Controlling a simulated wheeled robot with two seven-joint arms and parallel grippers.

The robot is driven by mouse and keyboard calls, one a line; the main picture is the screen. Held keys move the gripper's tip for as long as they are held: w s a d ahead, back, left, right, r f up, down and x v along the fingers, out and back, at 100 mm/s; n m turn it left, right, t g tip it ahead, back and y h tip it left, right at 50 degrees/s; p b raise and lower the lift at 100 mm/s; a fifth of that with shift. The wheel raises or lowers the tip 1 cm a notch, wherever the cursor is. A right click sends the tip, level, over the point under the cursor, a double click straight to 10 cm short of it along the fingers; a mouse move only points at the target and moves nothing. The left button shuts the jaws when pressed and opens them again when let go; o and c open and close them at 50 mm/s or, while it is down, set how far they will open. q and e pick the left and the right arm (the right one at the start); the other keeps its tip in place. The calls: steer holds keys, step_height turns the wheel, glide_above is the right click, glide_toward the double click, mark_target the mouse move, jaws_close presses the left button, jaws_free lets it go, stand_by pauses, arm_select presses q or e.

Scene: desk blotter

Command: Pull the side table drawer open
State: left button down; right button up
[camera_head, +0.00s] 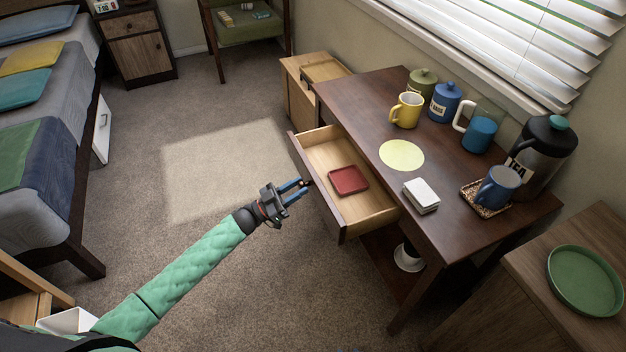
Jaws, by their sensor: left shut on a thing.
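The dark brown side table (362,95) stands right of centre in the head view. Its drawer (373,213) is pulled out toward the left, with a light wood inside and a dark front. A red square tray (348,180) lies in the drawer. My left gripper (304,184) is at the middle of the drawer front, its blue fingers shut on the drawer handle. The handle is mostly hidden by the fingertips. My right gripper is not in view.
On the tabletop are a yellow mug (406,110), canisters, a pitcher, a coffee press, a blue mug (497,187), a white box (421,195) and a pale round mat (401,155). A bed (40,180) stands at left. Carpet left of the drawer is clear.

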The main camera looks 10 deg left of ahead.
arm_select(q)
steer(key=shift+s+a, duration=0.55)
steer(key=shift+a, duration=0.4)
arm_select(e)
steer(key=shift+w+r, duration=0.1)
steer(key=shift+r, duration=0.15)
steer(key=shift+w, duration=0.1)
arm_select(q)
steer(key=c, duration=1.1)
jaws_free()
steer(key=shift+o, duration=0.2)
steer(key=shift+s, duration=0.1)
steer(key=shift+s+a+f, duration=0.2)
steer(key=shift+a+f, duration=0.05)
steer(key=shift+a, duration=0.1)
steer(key=v, duration=0.6)
steer(key=shift+s+a, duration=0.2)
steer(key=shift+a, duration=0.15)
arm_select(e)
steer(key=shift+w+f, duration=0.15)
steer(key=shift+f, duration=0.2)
